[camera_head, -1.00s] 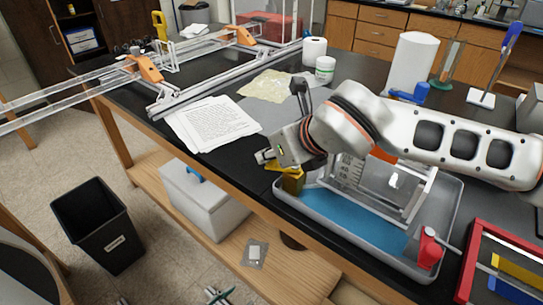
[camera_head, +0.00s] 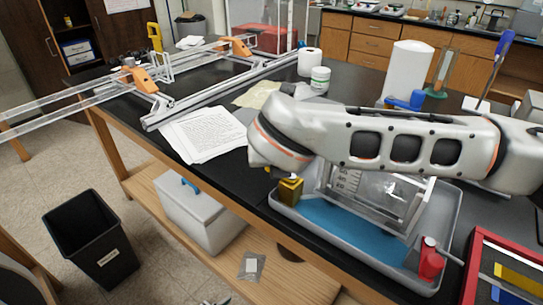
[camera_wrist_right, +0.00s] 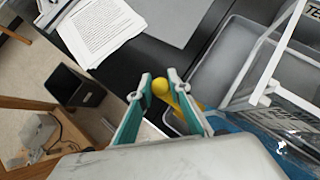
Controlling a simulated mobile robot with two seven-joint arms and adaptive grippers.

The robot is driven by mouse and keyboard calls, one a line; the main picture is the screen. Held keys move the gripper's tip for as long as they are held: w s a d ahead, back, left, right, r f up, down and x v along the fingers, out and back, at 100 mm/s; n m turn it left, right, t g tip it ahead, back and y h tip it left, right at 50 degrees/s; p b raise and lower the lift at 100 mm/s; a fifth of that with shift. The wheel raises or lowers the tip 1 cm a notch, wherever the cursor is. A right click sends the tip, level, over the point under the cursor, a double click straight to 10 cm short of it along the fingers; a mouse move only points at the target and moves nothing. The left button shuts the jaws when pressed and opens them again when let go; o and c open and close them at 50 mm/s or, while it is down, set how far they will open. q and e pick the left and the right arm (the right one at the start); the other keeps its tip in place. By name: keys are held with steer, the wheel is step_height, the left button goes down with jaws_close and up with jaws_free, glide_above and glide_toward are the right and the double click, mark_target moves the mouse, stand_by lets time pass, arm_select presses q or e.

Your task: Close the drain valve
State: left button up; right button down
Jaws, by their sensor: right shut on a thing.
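The drain valve (camera_head: 290,191) is a brass-yellow block at the near left corner of a grey tray (camera_head: 452,215) with blue liquid in it. Its yellow handle (camera_wrist_right: 186,108) shows in the right wrist view between the teal fingers of my right gripper (camera_wrist_right: 161,88), which is shut on it. In the head view my right forearm and wrist hide this gripper and most of the handle. Of my left gripper (camera_head: 216,301) only a sliver shows at the bottom edge of the head view, too little to tell its state.
A clear tank with a scale (camera_head: 345,180) stands in the tray, close to my right wrist. Papers (camera_head: 203,133) lie left of the tray. A black bin (camera_head: 90,240) stands on the floor.

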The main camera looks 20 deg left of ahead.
steer(key=c, duration=1.8)
jaws_free()
steer(key=shift+c, duration=0.2)
steer(key=v, duration=1.2)
steer(key=shift+d, duration=0.1)
